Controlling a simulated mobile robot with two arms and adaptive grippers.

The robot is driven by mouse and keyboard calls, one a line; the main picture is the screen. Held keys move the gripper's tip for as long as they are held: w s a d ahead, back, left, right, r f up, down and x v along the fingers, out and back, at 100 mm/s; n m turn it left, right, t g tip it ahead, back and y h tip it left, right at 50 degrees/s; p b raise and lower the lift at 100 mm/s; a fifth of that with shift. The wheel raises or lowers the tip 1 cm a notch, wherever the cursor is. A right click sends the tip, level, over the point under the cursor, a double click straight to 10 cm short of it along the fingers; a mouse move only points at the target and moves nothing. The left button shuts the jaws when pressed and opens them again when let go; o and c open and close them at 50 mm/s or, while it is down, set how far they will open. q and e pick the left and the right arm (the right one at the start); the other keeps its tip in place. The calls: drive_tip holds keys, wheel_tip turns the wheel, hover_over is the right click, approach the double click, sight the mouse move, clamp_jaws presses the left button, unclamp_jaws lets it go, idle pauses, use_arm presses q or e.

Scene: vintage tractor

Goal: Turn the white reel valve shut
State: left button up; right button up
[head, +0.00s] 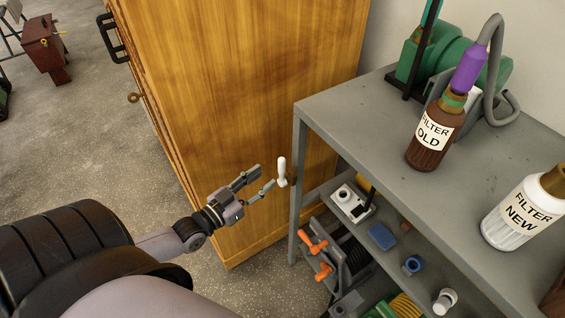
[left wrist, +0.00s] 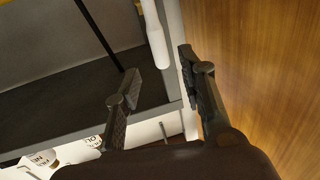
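A white valve handle (head: 282,171) stands out upright from the front left post of the grey shelf unit. It also shows in the left wrist view (left wrist: 156,38) as a white rounded bar at the top, next to the grey post. My left gripper (head: 264,177) is just left of the handle, with its fingers pointing toward it. In the left wrist view the two fingers (left wrist: 160,78) are spread apart with nothing between their tips, and the handle lies beyond them. My right gripper is not in view.
A wooden cabinet (head: 240,80) stands close behind my left gripper. The grey shelf unit (head: 345,112) holds a brown FILTER OLD bottle (head: 432,140) and a white FILTER NEW bottle (head: 520,212) on top. Orange handles (head: 312,242) and small parts lie below. Open floor is at left.

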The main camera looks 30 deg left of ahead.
sight(279, 166)
use_arm(q)
drive_tip(key=w, duration=0.2)
drive_tip(key=w+d, duration=0.1)
drive_tip(key=w, duration=0.5)
drive_tip(key=shift+w+d, duration=0.1)
drive_tip(key=shift+d, duration=0.25)
drive_tip(key=shift+c, duration=0.2)
clamp_jaws()
